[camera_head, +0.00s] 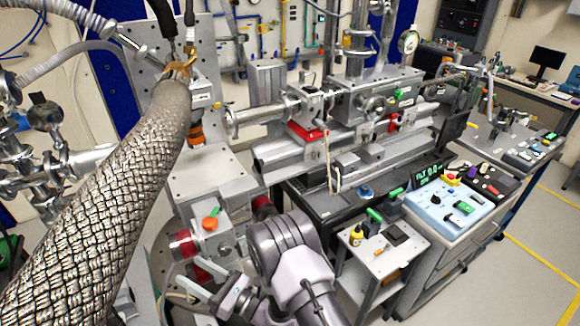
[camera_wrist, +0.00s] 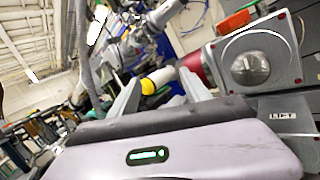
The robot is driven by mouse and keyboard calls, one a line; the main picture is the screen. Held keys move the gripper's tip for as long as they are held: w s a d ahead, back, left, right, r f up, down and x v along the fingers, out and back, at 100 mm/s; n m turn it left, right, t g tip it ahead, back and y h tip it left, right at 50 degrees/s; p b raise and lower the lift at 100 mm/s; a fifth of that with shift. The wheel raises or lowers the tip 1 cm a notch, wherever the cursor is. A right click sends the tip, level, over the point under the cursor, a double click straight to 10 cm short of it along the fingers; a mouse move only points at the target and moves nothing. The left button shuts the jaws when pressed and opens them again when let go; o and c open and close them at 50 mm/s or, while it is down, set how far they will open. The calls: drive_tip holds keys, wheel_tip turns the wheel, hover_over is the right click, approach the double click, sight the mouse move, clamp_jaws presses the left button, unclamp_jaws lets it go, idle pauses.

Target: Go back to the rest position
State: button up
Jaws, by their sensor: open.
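My gripper (camera_head: 180,288) is at the lower middle of the head view, low beside the beamline hardware. Its two grey fingers point left, toward red-ended cylindrical parts. In the wrist view my gripper (camera_wrist: 160,88) shows two fingers spread apart with nothing held between them. A yellow-capped part (camera_wrist: 158,80) appears beyond the gap between the fingers; I cannot tell its distance. A grey housing with a round knob (camera_wrist: 258,68) stands close on the right of the wrist view.
A thick braided hose (camera_head: 110,190) crosses the left foreground. A blue-topped control cart (camera_head: 430,210) is farther right. Open floor (camera_head: 520,260) lies beyond.

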wheel_tip(320, 180, up, 9)
drive_tip(key=s+n+g+y+b, duration=0.1)
drive_tip(key=s+n+g+y, duration=0.15)
drive_tip(key=n+g, duration=0.35)
drive_tip(key=s+d+r+n+g+h+b, duration=0.2)
drive_tip(key=s+d+r+n+g+h, duration=0.35)
drive_tip(key=s+r+n+g, duration=0.3)
drive_tip(key=s+d+f+n+t+h+b, duration=0.1)
drive_tip(key=d+t+h, duration=0.5)
drive_tip(key=d, duration=0.8)
drive_tip(key=s+d+f+n+t+h+b, duration=0.2)
drive_tip(key=s+d+n+t+h, duration=0.3)
drive_tip(key=d, duration=1)
drive_tip(key=s+t+h+b, duration=0.1)
drive_tip(key=h, duration=0.2)
drive_tip(key=shift+n+b, duration=0.3)
drive_tip(key=shift+n, duration=0.05)
